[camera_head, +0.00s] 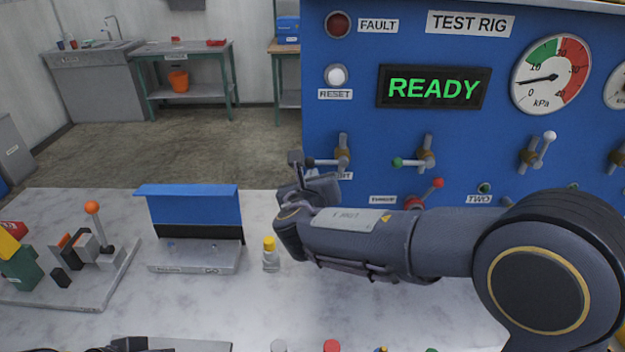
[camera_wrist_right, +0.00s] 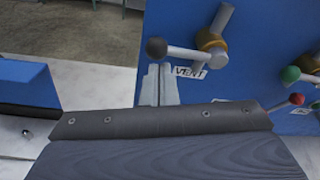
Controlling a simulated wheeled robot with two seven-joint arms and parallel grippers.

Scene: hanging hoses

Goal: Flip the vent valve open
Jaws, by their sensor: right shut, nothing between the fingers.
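The vent valve (camera_head: 342,156) is on the blue test rig panel. Its lever points left, across the upright pipe stub, and ends in a black knob. In the right wrist view the lever (camera_wrist_right: 184,54) and black knob (camera_wrist_right: 157,47) show clearly above the VENT label (camera_wrist_right: 190,72). My right gripper (camera_head: 296,160) is shut and empty, at the left of the lever in the head view. In the right wrist view its fingertips (camera_wrist_right: 159,84) are just below the knob; I cannot tell whether they touch it. My left gripper's fingers are not seen.
The panel has a green-knobbed valve (camera_head: 413,161), a white-knobbed valve (camera_head: 538,152), a READY display (camera_head: 434,88) and a gauge (camera_head: 552,76). A yellow-capped bottle (camera_head: 270,256) and a blue-topped stand (camera_head: 193,208) are on the bench, left of my right arm.

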